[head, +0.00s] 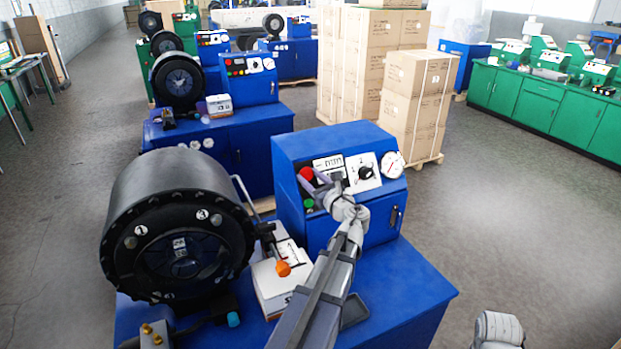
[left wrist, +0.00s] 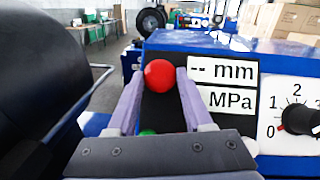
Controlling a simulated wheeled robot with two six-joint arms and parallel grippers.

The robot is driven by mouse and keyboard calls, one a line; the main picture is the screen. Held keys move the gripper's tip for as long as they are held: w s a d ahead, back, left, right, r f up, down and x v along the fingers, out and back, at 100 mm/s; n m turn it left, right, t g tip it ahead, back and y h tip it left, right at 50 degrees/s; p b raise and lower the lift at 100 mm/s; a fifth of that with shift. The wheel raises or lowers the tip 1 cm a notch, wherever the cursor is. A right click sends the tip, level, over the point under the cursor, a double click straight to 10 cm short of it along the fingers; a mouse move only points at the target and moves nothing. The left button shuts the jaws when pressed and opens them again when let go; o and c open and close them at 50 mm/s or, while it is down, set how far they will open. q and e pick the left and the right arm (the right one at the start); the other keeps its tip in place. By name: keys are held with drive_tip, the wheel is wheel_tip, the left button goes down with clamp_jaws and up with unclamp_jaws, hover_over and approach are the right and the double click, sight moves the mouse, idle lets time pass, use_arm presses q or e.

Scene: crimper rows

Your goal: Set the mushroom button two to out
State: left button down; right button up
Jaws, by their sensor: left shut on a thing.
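A red mushroom button (head: 306,173) sits at the left of the near blue control box (head: 350,140). It also shows as a round red cap in the left wrist view (left wrist: 160,75). My left gripper (head: 311,179) reaches the panel face from the front, and its two pale fingers stand on either side of the red cap, shut on it. A green button (head: 309,203) is just below, partly hidden by the gripper in the left wrist view (left wrist: 148,133). I cannot tell the button's in or out position.
Right of the button are a display (left wrist: 222,84), a numbered dial (head: 363,172) and a gauge (head: 392,165). A large black crimper head (head: 175,225) stands at left. An orange-knobbed item (head: 283,268) is in front of the box. More blue machines stand behind.

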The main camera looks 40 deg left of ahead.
use_arm(q)
drive_tip(key=shift+s+d+r+p, duration=0.25)
drive_tip(key=shift+d+r+p, duration=0.1)
drive_tip(key=shift+d+p, duration=0.1)
drive_tip(key=shift+w+a+f, duration=0.1)
drive_tip(key=shift+c, duration=1.8)
unclamp_jaws()
drive_tip(key=shift+d, duration=0.2)
drive_tip(key=shift+o, duration=0.4)
drive_tip(key=shift+a, duration=0.1)
drive_tip(key=v, duration=0.8)
